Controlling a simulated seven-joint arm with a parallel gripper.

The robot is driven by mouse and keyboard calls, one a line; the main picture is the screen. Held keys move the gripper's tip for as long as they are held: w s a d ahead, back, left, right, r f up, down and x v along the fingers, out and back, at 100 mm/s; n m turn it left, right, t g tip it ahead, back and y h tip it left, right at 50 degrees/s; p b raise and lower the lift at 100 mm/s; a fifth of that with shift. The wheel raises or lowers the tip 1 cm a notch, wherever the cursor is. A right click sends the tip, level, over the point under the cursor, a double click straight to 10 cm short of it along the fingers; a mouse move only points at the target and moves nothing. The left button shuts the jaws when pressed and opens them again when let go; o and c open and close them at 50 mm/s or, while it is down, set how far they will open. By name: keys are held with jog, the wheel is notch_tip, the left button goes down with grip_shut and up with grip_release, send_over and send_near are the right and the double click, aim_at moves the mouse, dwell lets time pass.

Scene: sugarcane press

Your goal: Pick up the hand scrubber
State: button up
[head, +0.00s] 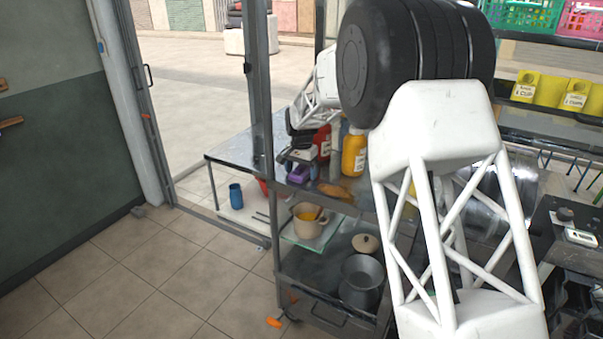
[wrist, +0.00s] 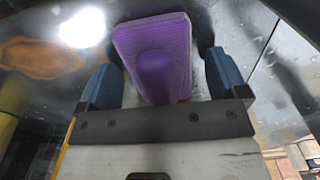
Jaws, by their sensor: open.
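The hand scrubber is purple, with a flat textured pad and a rounded raised grip. In the head view the hand scrubber (head: 299,174) lies on the metal counter (head: 240,147), just below my gripper (head: 297,160). In the wrist view the hand scrubber (wrist: 153,40) sits between the two blue fingers of my gripper (wrist: 162,70). The fingers stand apart on either side of it, with a visible gap on both sides. Whether any part of the gripper touches it is not clear. My gripper is open and holds nothing.
A yellow bottle (head: 353,155) and a red bottle (head: 322,143) stand close to the right of my gripper. An orange-brown flat item (head: 334,191) lies near the counter's front edge. A metal post (head: 262,100) rises to the left. The counter's left part is clear.

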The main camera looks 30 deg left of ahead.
jog(key=c, duration=1.1)
jog(key=shift+r, duration=0.1)
jog(key=shift+r, duration=1.65)
jog(key=s+d, duration=0.3)
jog(key=s, duration=0.1)
jog(key=s+d+r, duration=0.1)
jog(key=s+d, duration=0.6)
jog(key=s, duration=0.1)
jog(key=shift+s+d+r, duration=0.15)
jog(key=shift+r, duration=0.1)
